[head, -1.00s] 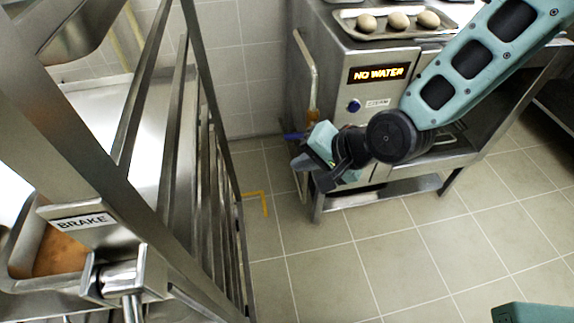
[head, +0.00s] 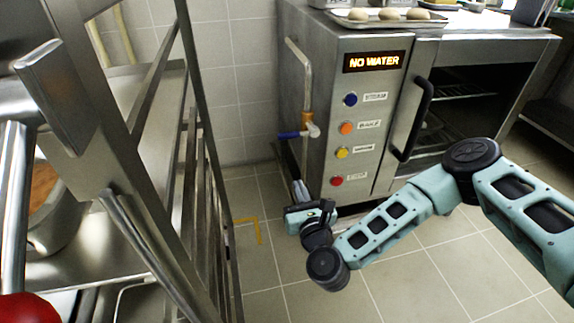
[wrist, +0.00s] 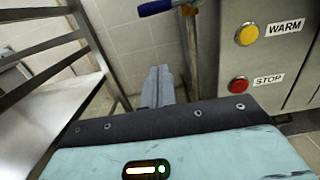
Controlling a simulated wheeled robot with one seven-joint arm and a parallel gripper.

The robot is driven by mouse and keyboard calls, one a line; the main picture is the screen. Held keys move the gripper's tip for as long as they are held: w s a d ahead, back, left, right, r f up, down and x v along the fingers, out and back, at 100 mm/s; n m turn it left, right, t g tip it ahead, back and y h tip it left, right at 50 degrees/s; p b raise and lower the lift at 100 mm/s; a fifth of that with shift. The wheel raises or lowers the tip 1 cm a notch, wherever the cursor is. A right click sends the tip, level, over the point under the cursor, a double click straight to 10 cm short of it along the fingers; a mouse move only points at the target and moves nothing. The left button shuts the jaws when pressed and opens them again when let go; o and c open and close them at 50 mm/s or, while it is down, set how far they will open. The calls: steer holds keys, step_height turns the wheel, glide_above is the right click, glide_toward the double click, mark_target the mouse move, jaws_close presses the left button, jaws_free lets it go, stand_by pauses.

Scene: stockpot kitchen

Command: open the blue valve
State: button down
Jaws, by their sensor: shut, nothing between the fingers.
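The blue valve handle (head: 289,135) sticks out to the left, crosswise to the vertical pipe at the oven's left side. Its brass and pale fitting (head: 307,122) sits on the pipe. The handle's lower edge also shows at the top of the wrist view (wrist: 155,7). My gripper (head: 298,189) is below the handle, apart from it, near the oven's lower left corner. In the wrist view its grey fingers (wrist: 158,86) are together and empty, pointing toward the tiled wall, with the handle above them.
The oven's panel shows a "NO WATER" display (head: 374,61) and several coloured buttons, including a red STOP button (wrist: 238,85). A metal rack (head: 190,170) stands close on the left. A tray (head: 382,22) with buns sits on the oven. Tiled floor is free in front.

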mark_target(290, 136)
steer(key=w+a+r+b, duration=0.2)
steer(key=w+a+r, duration=0.1)
steer(key=w, duration=0.7)
steer(key=shift+w+r, duration=0.15)
steer(key=shift+r, duration=0.55)
steer(key=shift+r+m, duration=0.45)
steer(key=shift+m, duration=0.25)
steer(key=shift+a+r+m+b, duration=0.1)
steer(key=shift+r+m+b, duration=0.15)
steer(key=shift+r+m, duration=0.35)
steer(key=shift+r+m+b, duration=0.25)
steer(key=shift+m, duration=0.55)
steer(key=r+m, duration=0.1)
steer(key=m, duration=0.1)
steer(key=shift+r+m+h+b, duration=0.3)
steer(key=shift+r+m+h, duration=0.1)
steer(key=w+d+r+m+p, duration=0.1)
steer(key=d+r+m+p, duration=0.1)
steer(key=d+r+m, duration=0.2)
steer(key=shift+w+d+r, duration=0.2)
steer(key=shift+d+r, duration=0.45)
steer(key=shift+r, duration=0.2)
